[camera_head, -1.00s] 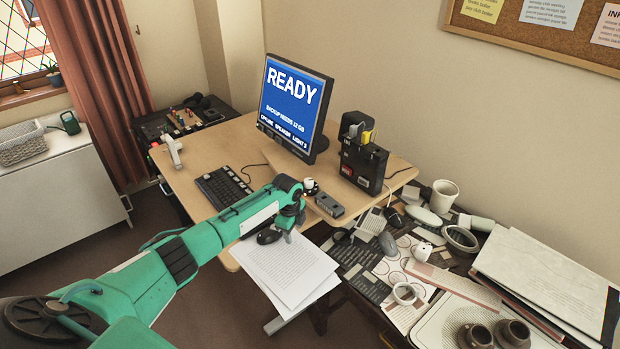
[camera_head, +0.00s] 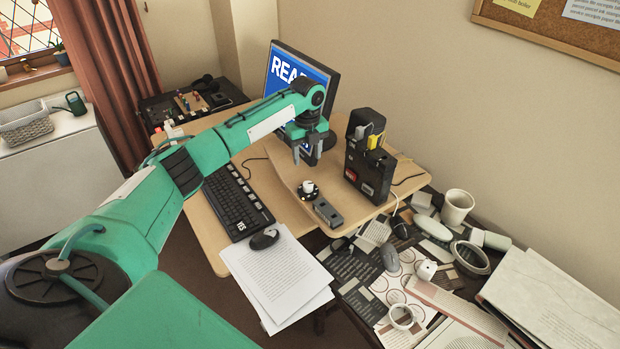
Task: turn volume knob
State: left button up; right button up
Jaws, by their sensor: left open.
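A small white knob (camera_head: 307,186) on a round black base sits on the wooden desk, behind a grey box-shaped device (camera_head: 327,212). It looks like the volume knob; its markings are too small to read. My left gripper (camera_head: 304,158) points down with its fingers apart and empty. It appears above and slightly behind the knob in the picture, with a gap between them. My left arm covers part of the monitor. My right gripper is not in view.
The monitor (camera_head: 283,72) stands behind my gripper, and a black box (camera_head: 370,170) with plugs stands to the right. A keyboard (camera_head: 237,200), mouse (camera_head: 264,239) and papers (camera_head: 277,275) lie left and in front. A cluttered side table (camera_head: 345,290) fills the right.

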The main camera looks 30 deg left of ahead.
aim_at(308, 184)
pick_arm(q)
notch_tip(308, 184, down, 4)
jog(key=shift+p, duration=0.4)
notch_tip(308, 184, down, 6)
jog(key=shift+w+f+p, duration=0.1)
jog(key=shift+p, duration=0.4)
jog(key=shift+f, duration=0.7)
jog(key=shift+c, duration=0.6)
jog(key=c, duration=0.9)
jog(key=shift+o, duration=0.2)
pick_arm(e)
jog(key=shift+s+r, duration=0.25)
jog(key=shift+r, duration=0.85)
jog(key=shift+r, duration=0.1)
